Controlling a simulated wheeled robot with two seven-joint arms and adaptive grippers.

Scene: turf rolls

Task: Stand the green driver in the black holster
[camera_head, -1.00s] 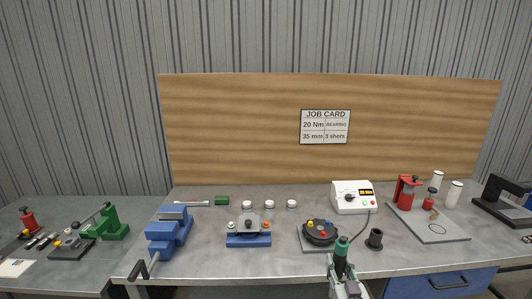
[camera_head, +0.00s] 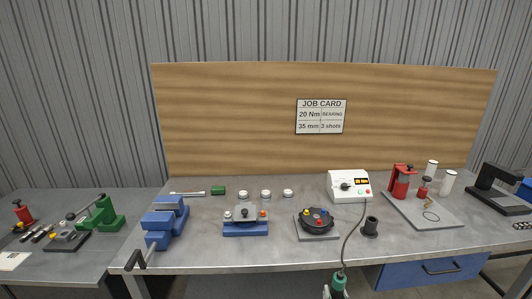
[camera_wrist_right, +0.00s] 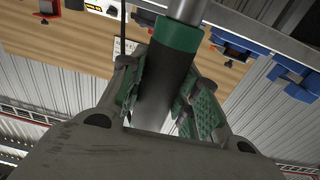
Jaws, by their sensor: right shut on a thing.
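The green driver (camera_head: 339,280) is at the bottom edge of the head view, in front of the bench, with a dark cable running up from it to a white control box. My right gripper (camera_head: 336,292) is shut on it, mostly cut off by the frame. In the right wrist view my right gripper (camera_wrist_right: 168,95) has its fingers on both sides of the driver's dark body, below its green collar (camera_wrist_right: 178,36). The black holster (camera_head: 371,226) stands upright on the bench, up and to the right of the driver. My left gripper is not in view.
The white control box (camera_head: 349,187) stands behind the holster. A round black fixture with coloured knobs (camera_head: 317,219) is left of the holster. A grey plate with a red press (camera_head: 401,181) is to its right. The bench's front edge (camera_head: 290,269) lies between driver and holster.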

